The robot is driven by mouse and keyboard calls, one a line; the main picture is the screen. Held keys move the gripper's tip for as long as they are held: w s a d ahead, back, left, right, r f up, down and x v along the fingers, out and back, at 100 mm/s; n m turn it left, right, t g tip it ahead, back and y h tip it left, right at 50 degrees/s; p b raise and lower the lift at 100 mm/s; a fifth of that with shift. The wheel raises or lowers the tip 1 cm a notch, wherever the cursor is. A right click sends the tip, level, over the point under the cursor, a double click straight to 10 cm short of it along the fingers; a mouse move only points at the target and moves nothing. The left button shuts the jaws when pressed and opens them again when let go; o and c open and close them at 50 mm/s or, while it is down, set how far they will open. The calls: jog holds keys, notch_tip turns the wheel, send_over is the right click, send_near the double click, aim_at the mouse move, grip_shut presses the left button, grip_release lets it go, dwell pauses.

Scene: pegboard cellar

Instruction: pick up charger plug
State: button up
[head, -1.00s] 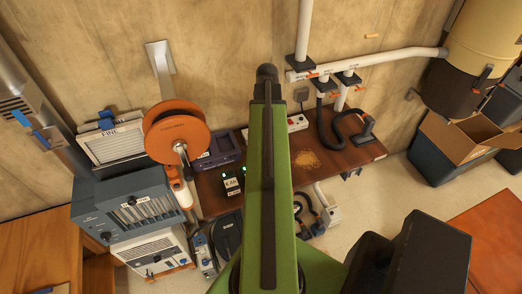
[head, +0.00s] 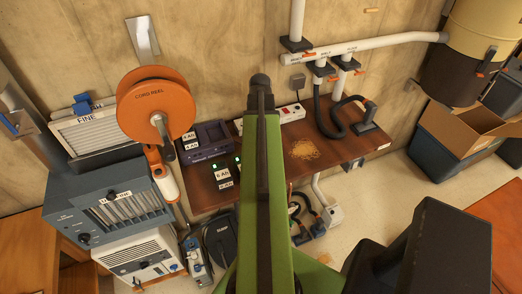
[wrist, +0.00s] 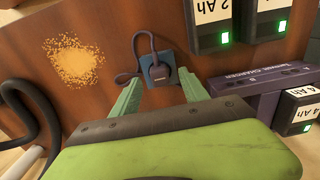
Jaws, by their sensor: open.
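The charger plug (wrist: 157,71) shows in the wrist view as a small blue block with a dark cord looped around it. It lies on the brown bench top (wrist: 110,25). My gripper (wrist: 160,80) is open, with one pale green finger on each side of the plug's near edge. I cannot tell how high the fingertips are above the bench, or whether they touch the plug. In the head view my green arm covers the middle of the bench, and neither the plug nor my fingertips can be seen.
In the wrist view, battery packs (wrist: 207,20) and a purple charger (wrist: 262,85) stand close on the right. Sawdust (wrist: 82,76) and a black hose (wrist: 30,115) lie left. A power strip (head: 288,114) and orange cord reel (head: 156,108) show in the head view.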

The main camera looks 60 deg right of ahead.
notch_tip(320, 180, down, 5)
jog(key=b, duration=0.3)
jog(key=shift+d+r+b, duration=0.15)
jog(key=shift+b, duration=0.2)
jog(key=shift+r, duration=0.2)
jog(key=shift+c, duration=0.4)
grip_shut()
